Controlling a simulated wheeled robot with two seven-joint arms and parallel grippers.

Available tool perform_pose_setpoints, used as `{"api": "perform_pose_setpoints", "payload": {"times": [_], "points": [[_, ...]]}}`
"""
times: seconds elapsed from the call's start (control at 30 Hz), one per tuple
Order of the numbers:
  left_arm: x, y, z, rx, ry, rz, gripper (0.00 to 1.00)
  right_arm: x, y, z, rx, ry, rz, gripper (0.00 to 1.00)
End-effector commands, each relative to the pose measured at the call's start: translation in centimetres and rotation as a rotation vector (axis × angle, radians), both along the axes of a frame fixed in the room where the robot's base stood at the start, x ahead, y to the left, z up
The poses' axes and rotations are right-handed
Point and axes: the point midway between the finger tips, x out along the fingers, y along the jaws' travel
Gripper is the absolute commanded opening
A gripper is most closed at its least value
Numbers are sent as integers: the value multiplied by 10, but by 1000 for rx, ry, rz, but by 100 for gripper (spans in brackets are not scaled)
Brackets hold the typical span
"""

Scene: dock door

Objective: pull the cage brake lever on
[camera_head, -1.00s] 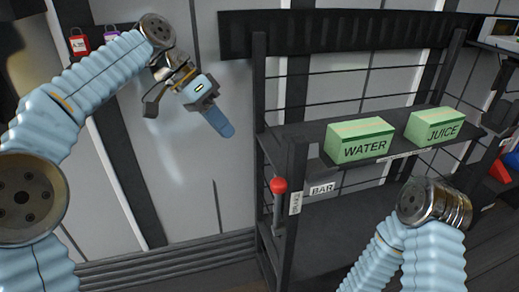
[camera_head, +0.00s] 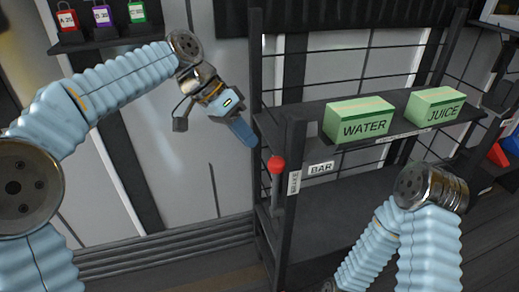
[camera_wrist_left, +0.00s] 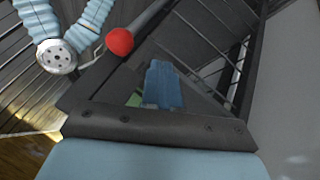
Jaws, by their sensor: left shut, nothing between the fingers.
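The cage brake lever (camera_head: 277,187) is a grey rod with a red ball knob (camera_head: 276,165), upright on the front left post of the roll cage (camera_head: 290,150), beside a BRAKE label (camera_head: 294,183). In the left wrist view the red knob (camera_wrist_left: 120,41) shows above and left of the blue fingers. My left gripper (camera_head: 249,138) is shut and empty, pointing down and right, a little above and left of the knob, apart from it. Its fingertips also show in the left wrist view (camera_wrist_left: 162,85). My right arm comes in at lower right; its gripper is out of view.
Green WATER (camera_head: 358,119) and JUICE (camera_head: 434,104) boxes stand on the cage shelf. A BAR label (camera_head: 320,168) is right of the lever. Several coloured padlocks (camera_head: 101,14) are on a wall rack at upper left. Free room lies left of the cage.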

Motion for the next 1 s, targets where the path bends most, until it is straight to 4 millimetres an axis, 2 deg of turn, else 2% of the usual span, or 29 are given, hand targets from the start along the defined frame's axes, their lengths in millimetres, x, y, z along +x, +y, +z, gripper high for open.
{"api": "perform_pose_setpoints", "payload": {"times": [0.1, 0.3, 0.77, 1.0], "points": [[-13, -14, -5, 1, -2, -4, 0, 0, -1, -3, -1, 0, -1, 43], [-26, -27, -7, 0, -1, -1, 0, 1, -2, -4, -2, -1, -3, 43], [-29, -30, -8, 0, -2, 0, 0, 1, -2, -5, -2, -2, -3, 43], [-39, -33, -8, 16, -55, -2, 0, 2, -4, -16, -7, -4, -7, 43]]}}
